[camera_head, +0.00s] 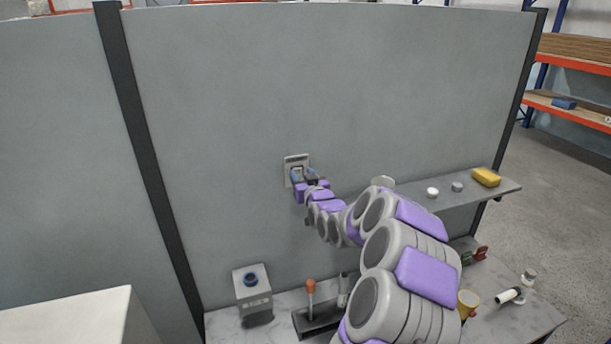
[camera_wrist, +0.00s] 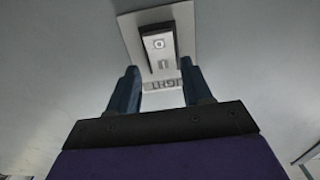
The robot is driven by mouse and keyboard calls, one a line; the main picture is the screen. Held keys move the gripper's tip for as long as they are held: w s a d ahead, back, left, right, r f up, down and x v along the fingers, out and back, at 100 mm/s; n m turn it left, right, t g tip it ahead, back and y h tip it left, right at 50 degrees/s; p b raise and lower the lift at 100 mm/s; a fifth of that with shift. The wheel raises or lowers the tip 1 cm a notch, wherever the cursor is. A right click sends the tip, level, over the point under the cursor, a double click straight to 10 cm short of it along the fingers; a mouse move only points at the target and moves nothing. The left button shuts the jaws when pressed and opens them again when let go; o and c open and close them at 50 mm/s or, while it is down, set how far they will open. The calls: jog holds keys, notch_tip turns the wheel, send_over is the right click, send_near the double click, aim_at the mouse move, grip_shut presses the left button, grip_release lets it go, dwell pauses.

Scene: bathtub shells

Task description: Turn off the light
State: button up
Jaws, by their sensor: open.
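The light switch (camera_head: 297,162) is a pale plate on the grey wall panel. I cannot tell whether a fingertip touches the switch.
A shelf (camera_head: 460,191) on the panel's right holds a yellow block (camera_head: 486,177) and small round items. Below, the counter (camera_head: 535,313) bears a grey box with a blue button (camera_head: 251,280), an orange-topped lever (camera_head: 311,287) and a yellow mug (camera_head: 468,303). The upper wall is clear.

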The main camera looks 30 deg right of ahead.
jog(key=shift+w+a+f, duration=0.1)
jog(key=shift+w+a, duration=0.5)
jog(key=shift+a, duration=0.05)
jog(key=shift+d+f, duration=0.2)
jog(key=shift+d, duration=0.65)
jog(key=c, duration=0.3)
jog(key=shift+d, duration=0.1)
jog(key=shift+c, duration=0.8)
jog(key=shift+w+a, duration=0.1)
jog(key=shift+a, duration=0.3)
jog(key=c, duration=0.4)
jog(key=shift+d, duration=0.1)
jog(key=o, duration=0.7)
jog(key=shift+d, duration=0.1)
jog(key=shift+o, duration=0.8)
jog(key=shift+s+r, duration=0.15)
jog(key=shift+s, duration=0.1)
